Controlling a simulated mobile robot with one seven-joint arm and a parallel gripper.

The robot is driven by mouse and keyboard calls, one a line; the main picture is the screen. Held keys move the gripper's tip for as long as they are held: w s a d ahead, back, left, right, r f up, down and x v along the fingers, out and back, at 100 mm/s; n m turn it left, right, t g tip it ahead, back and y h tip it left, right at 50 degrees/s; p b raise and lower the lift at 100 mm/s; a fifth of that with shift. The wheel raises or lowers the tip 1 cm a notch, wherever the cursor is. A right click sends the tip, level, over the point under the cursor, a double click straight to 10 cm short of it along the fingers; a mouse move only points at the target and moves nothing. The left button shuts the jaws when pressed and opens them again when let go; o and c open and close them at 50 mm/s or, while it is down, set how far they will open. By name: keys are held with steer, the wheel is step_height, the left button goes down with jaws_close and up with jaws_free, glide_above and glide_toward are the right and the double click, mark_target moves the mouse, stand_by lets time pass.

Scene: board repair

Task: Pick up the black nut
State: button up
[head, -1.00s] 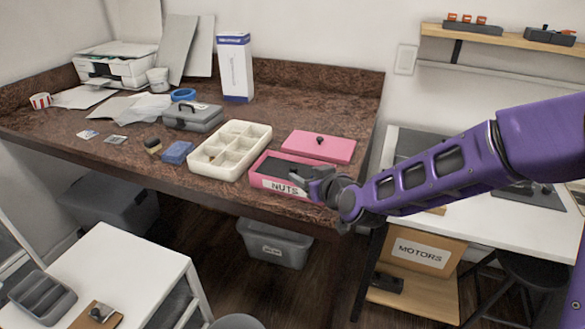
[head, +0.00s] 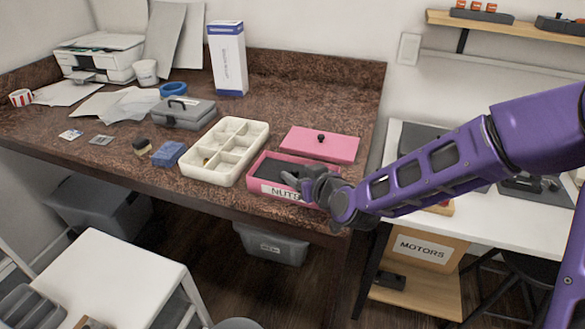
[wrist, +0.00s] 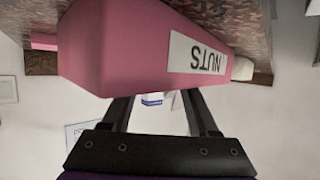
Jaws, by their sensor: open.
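The pink box labelled NUTS (head: 250,174) stands open near the front edge of the brown counter, with a dark interior. I cannot make out a separate black nut in either view. My gripper (head: 288,179) is open and empty at the right part of the box, its fingers overlapping the box front and opening in the head view. The wrist view shows the outer wall of the box (wrist: 120,50) and its upside-down label close beyond the gripper fingers (wrist: 155,98). The inside of the box is hidden there.
The pink lid with a black knob (head: 335,149) lies behind the box. A cream divided tray (head: 262,131) stands just left, with a small yellowish item in one compartment. A blue block (head: 168,154) and grey toolbox (head: 190,117) are further left. The counter behind the lid is clear.

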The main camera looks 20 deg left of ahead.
steer(key=shift+c, duration=0.3)
jaws_close()
